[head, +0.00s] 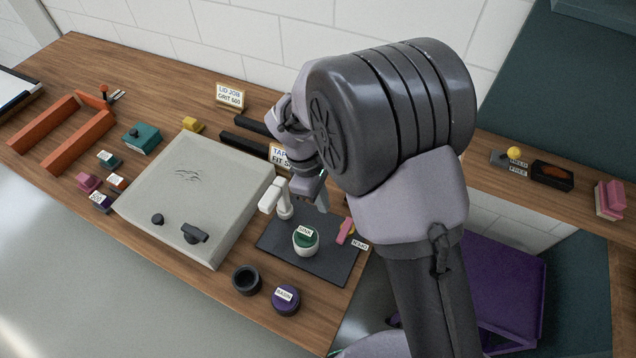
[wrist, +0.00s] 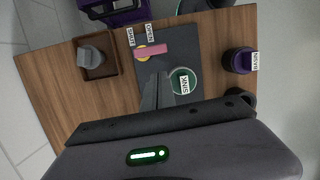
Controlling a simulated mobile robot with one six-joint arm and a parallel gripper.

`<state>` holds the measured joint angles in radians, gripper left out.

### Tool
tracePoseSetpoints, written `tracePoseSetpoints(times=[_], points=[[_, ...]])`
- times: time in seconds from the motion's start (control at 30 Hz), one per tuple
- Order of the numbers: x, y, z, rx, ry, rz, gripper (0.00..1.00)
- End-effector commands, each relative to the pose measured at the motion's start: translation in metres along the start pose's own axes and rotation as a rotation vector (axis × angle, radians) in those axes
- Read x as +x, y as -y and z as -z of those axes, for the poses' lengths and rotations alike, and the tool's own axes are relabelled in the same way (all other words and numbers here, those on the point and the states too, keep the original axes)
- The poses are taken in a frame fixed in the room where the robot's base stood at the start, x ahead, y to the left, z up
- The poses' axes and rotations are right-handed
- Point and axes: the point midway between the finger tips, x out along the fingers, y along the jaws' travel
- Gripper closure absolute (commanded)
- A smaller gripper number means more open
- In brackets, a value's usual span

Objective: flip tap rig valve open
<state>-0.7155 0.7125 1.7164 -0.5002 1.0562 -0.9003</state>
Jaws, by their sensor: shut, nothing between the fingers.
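The tap rig is a dark board (head: 285,245) with a white tap (head: 283,203) and a green-rimmed cup labelled SINK (head: 306,241). Its pink valve lever (head: 345,231) is at the board's right side, and in the wrist view the lever (wrist: 153,49) lies sideways by a yellow pivot (wrist: 142,55). Small SHUT (wrist: 131,37) and OPEN (wrist: 149,35) labels stand beyond it; I cannot tell which setting it marks. My gripper (head: 323,203) is shut and empty above the board, behind the lever in the head view. In the wrist view its fingertips (wrist: 157,76) appear apart from the lever.
A purple-lidded jar (head: 286,299) and a black ring-shaped cup (head: 246,280) stand near the front edge. A large pale hatch panel (head: 195,190) lies left of the board. A wooden tray (wrist: 112,67) holding a grey piece shows in the wrist view.

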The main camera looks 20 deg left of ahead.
Motion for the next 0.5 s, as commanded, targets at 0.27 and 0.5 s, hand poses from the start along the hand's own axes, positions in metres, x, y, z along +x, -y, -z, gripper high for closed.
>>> tracePoseSetpoints(times=[0.27, 0.5], points=[[-0.049, 0.0, 0.001, -0.001, -0.001, -0.001, 1.0], [-0.055, 0.0, 0.0, -0.001, 0.0, 0.0, 1.0]])
